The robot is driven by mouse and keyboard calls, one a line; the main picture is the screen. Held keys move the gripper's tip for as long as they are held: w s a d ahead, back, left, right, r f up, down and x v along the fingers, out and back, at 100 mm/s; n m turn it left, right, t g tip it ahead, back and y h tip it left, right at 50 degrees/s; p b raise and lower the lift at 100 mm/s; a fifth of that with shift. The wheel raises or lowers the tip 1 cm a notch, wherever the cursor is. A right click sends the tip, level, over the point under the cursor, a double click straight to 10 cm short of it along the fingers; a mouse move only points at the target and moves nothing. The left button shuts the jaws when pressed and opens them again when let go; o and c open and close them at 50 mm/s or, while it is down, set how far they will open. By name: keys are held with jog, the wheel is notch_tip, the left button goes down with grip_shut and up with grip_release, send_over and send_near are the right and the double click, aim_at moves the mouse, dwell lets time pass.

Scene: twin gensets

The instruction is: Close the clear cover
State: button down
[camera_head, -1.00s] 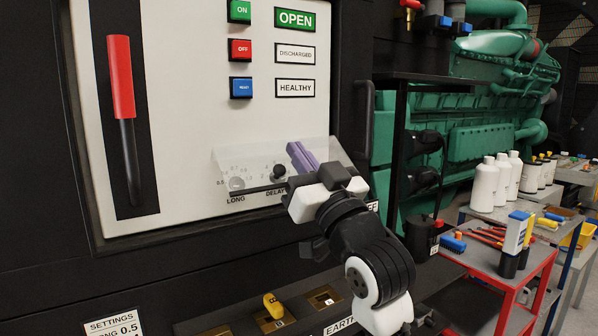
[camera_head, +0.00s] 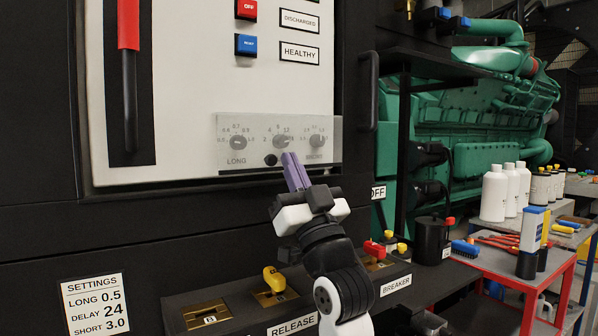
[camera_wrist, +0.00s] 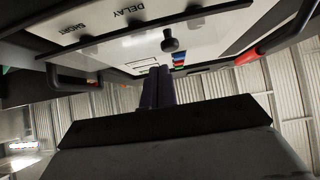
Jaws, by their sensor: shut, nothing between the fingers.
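The clear cover (camera_head: 330,125) is a see-through rectangle on the white panel. It looks flat or nearly flat against the panel, over several grey dials (camera_head: 238,142). Its round black knob (camera_head: 271,160) is near the lower edge; a black knob also shows in the wrist view (camera_wrist: 172,42). My gripper (camera_head: 290,158) has purple fingers, shut and empty. The fingertips are in front of the cover's lower part, just right of the knob; I cannot tell if they touch it. In the wrist view my shut fingers (camera_wrist: 157,85) point toward the panel.
A red-handled lever (camera_head: 129,80) is at the left. A ledge with yellow (camera_head: 274,278) and red (camera_head: 374,249) switches is below. A vertical black handle (camera_head: 369,90) is right of the panel.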

aim_at(276, 152)
jog(key=shift+w+a+f+b, duration=0.3)
jog(key=shift+w+f+b, duration=0.1)
jog(key=shift+w+f, duration=0.1)
jog(key=shift+w+a+f+b, duration=0.25)
jog(key=shift+w+f+b, duration=0.15)
jog(key=shift+w+f, duration=0.1)
notch_tip(276, 152, up, 20)
jog(key=p, duration=0.2)
dwell(0.4)
